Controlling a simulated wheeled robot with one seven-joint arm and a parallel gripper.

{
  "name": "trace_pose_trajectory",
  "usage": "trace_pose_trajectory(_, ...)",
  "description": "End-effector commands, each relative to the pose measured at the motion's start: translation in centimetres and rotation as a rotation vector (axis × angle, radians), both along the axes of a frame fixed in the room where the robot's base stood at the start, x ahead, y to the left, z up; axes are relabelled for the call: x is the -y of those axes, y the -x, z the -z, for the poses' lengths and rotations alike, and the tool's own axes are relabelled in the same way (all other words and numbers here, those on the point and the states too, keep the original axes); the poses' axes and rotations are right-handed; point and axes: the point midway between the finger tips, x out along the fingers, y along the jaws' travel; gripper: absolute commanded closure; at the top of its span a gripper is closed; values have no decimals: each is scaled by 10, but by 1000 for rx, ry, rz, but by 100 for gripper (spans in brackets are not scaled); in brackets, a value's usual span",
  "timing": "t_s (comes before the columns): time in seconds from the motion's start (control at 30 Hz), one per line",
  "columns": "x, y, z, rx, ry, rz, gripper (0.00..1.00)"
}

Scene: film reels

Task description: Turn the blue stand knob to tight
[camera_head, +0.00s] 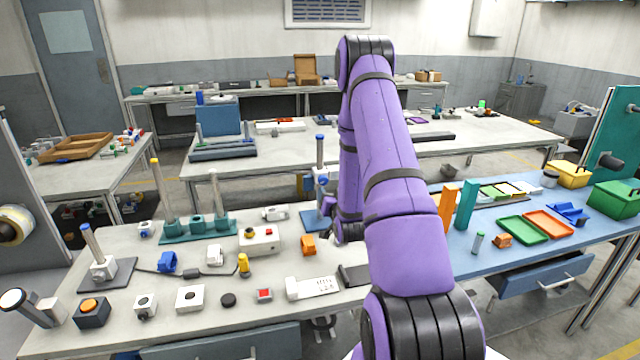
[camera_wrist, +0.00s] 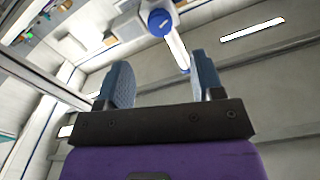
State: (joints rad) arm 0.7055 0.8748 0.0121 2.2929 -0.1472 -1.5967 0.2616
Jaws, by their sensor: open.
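The blue stand has a blue base plate (camera_head: 311,220) and an upright pale post (camera_head: 320,158) with a blue cap, left of my arm. A clamp with blue parts (camera_head: 322,183) sits on the post; my arm hides some of it. In the wrist view, a round blue part (camera_wrist: 160,21), which looks like the knob, sits on a white body beside a pale rod (camera_wrist: 179,52). It lies beyond my fingertips, near the upper middle. My gripper (camera_wrist: 163,77) is open with nothing between its fingers. In the head view it is mostly hidden by my arm.
A green base with pale posts (camera_head: 197,228) stands to the left. Orange and teal uprights (camera_head: 467,206) stand right of my arm on a blue bench top.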

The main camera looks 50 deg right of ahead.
Motion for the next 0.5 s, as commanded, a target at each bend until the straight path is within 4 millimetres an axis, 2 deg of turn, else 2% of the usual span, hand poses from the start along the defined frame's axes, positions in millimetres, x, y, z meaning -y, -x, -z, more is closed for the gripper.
trace_pose_trajectory(0.3, 29, -48, -1, 2, 1, -1, 39)
trace_pose_trajectory(0.5, 42, -70, -1, 0, 1, -1, 39)
